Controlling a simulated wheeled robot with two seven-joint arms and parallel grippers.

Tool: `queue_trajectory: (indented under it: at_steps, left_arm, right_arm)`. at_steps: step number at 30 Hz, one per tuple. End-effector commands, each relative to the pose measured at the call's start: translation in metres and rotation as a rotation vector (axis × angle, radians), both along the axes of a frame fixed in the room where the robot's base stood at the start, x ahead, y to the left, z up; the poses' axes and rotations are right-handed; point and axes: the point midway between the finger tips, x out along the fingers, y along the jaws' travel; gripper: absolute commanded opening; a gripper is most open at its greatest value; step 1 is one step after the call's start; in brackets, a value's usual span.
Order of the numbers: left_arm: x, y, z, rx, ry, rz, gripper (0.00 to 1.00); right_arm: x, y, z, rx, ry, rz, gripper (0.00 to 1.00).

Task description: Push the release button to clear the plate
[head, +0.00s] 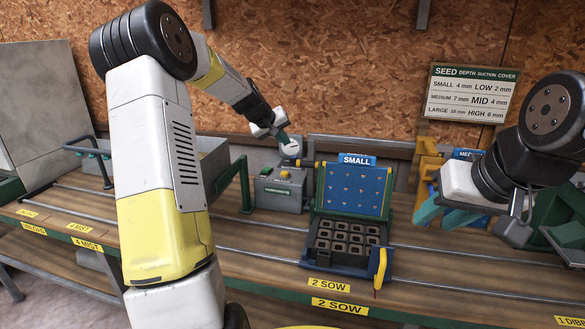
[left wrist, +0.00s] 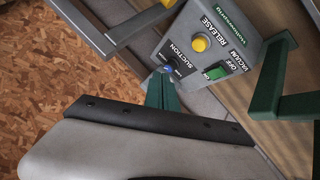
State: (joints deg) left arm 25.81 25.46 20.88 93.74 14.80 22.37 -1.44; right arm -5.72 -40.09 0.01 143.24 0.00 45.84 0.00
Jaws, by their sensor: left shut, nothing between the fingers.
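The yellow release button (left wrist: 199,43) sits on the grey control box (left wrist: 215,22), beside the suction knob (left wrist: 172,64) and the green vacuum switch (left wrist: 216,72). In the head view the button (head: 284,175) is on top of the box (head: 265,190). My left gripper (head: 291,148) is shut and empty above the box. In the left wrist view its green fingertips (left wrist: 162,90) are close to the suction knob, apart from the button in the picture. The blue plate (head: 352,190), labelled SMALL, stands raised with small orange spots on it. My right gripper (head: 440,215) looks open and empty.
A dark cell tray (head: 340,240) lies below the plate, with a yellow handle (head: 379,268) at its right. Green brackets (head: 245,185) stand left of the box. A yellow and blue unit is partly hidden behind my right gripper. Metal rails run along the bench.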

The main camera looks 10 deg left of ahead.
Motion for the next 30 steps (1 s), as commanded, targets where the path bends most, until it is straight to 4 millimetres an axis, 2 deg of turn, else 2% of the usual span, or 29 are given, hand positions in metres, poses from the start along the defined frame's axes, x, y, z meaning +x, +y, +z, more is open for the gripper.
queue_trajectory:
  at_steps: [5,17,23,30]
  left_arm:
    - [0.006,0.003,-0.004,-0.011,-0.003,0.009,0.0]
    - [0.006,0.004,-0.007,-0.011,-0.003,0.01,0.0]
    - [0.005,0.004,-0.027,-0.012,0.0,0.011,0.0]
    - [0.005,0.004,-0.062,-0.013,0.002,0.011,0.0]
  right_arm:
    - [0.0,0.0,0.0,0.0,0.0,0.0,0.36]
    - [0.0,0.0,0.0,0.0,0.0,0.0,0.36]
    - [0.0,0.0,0.0,0.0,0.0,0.0,0.36]
    - [0.0,0.0,0.0,0.0,0.0,0.0,0.36]
